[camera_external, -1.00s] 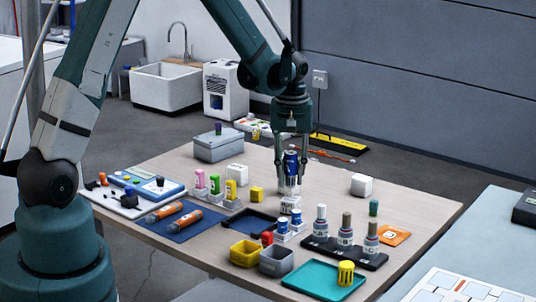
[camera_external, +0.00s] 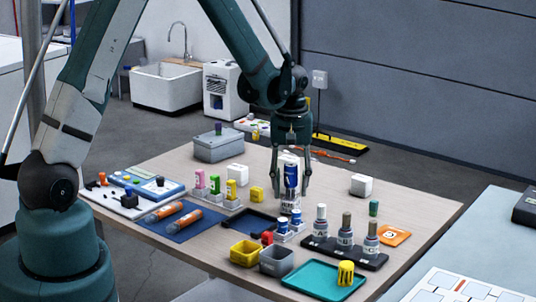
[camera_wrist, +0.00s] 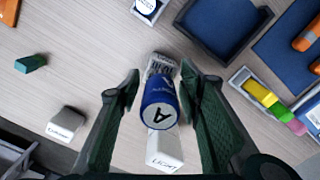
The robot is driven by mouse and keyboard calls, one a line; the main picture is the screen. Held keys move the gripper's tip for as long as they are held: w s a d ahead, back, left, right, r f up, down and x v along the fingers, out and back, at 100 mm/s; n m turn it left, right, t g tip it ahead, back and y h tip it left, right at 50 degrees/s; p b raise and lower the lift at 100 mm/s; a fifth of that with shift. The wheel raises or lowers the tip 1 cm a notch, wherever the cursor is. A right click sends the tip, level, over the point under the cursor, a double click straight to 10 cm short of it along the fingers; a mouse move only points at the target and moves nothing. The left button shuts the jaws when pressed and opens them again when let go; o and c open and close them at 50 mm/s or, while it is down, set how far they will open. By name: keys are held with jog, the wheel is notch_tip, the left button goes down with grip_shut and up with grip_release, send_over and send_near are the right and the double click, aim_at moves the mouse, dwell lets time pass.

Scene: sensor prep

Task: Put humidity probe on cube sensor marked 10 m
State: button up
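The humidity probe, a blue cylinder with a white top face lettered A (camera_wrist: 157,110), also shows in the external view (camera_external: 291,176). It stands upright over a small white cube sensor (camera_external: 290,204). That cube's lettered side (camera_wrist: 161,64) shows past the probe in the wrist view; it seems to read 10 m, but is small. The probe appears to rest on it, though the contact is hidden. My gripper (camera_wrist: 159,72) is open, one finger on each side of the probe, with visible gaps. It points down in the external view (camera_external: 290,199).
Another white cube (camera_wrist: 164,150) stands close to the probe. A dark tray (camera_external: 250,220) is at left.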

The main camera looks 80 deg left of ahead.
jog(key=shift+r, duration=0.15)
jog(key=shift+r+p, duration=0.95)
jog(key=shift+r, duration=5.05)
jog(key=shift+w+d+r, duration=0.1)
jog(key=shift+d+r, duration=0.25)
jog(key=shift+d, duration=0.05)
jog(key=s+d+r+m+t, duration=0.1)
jog(key=d+r+m, duration=0.1)
jog(key=d+r, duration=0.45)
jog(key=s+d+r+m+t+y, duration=0.1)
jog(key=d+r+m, duration=0.25)
jog(key=d, duration=0.55)
jog(key=d+r+m+t, duration=0.1)
jog(key=d+r+m, duration=0.1)
jog(key=d+r, duration=0.45)
jog(key=s+d+m+t, duration=0.1)
jog(key=s+d+m, duration=0.1)
jog(key=s+d, duration=0.2)
jog(key=s+d+r+m+t, duration=0.1)
jog(key=s+d+m, duration=0.2)
jog(key=d, duration=0.8)
jog(key=s+d+r+m+t+h, duration=0.1)
jog(key=s+d+m+t, duration=0.1)
jog(key=s+d, duration=0.5)
jog(key=shift+s+d+m, duration=0.25)
jog(key=shift+d+m, duration=0.3)
jog(key=shift+m, duration=0.1)
